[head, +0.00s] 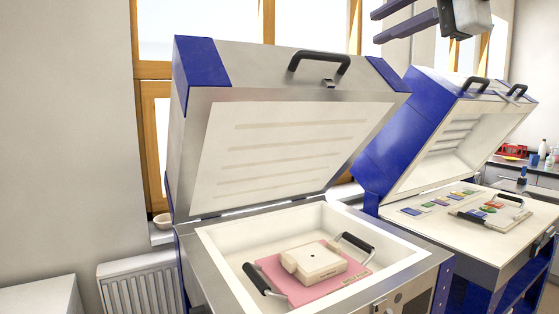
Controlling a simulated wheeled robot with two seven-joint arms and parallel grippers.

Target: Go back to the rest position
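My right gripper (376,27) is at the top edge of the head view, right of centre. Its two purple-blue fingers point left with a clear gap and nothing between them. It is high up, apart from the kilns in the picture. My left gripper is out of view. The near fusing kiln (212,263) stands with its lid (285,150) raised. In its white chamber lies a pink board (300,293) with two black handles, and a cream block (313,263) rests on the board.
A second blue kiln (385,150) stands open at the right, with coloured glass pieces and a handled board (515,222) on its bed. A counter with bottles is at the far right. A radiator (138,285) and a small bowl (163,220) are at the left.

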